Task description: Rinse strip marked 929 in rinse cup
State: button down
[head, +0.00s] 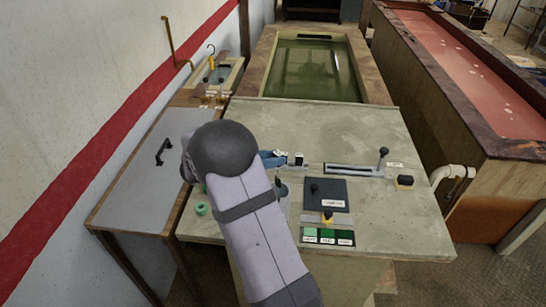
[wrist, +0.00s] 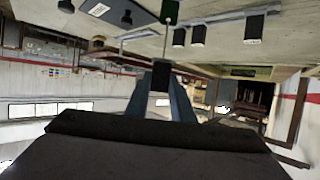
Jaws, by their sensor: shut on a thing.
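My gripper (head: 272,160) is over the left part of the grey bench top (head: 330,118), with my forearm hiding much of that side. In the wrist view its blue fingers (wrist: 164,104) are shut on a dark piece (wrist: 161,76) with a small white patch. I cannot read a number on it, so I cannot tell whether it is strip 929. A small dark block (head: 299,160) with a white mark is just right of the fingers. A green ring-shaped object (head: 201,209) sits at the bench's left edge. I cannot tell which object is the rinse cup.
A slotted rail with a black knob lever (head: 383,153) lies to the right. A dark plate (head: 326,195) and several green swatches (head: 327,236) lie nearer. A green liquid tank (head: 314,68) is behind, a red one (head: 455,60) at right, a lidded side table (head: 152,160) at left.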

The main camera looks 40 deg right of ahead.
aim_at(277, 178)
jog(key=shift+f+b, duration=2.1)
jog(key=shift+f, duration=2.55)
jog(key=shift+d, duration=0.15)
jog(key=shift+d+p, duration=0.3)
jog(key=shift+d, duration=0.15)
jog(key=shift+a, duration=0.2)
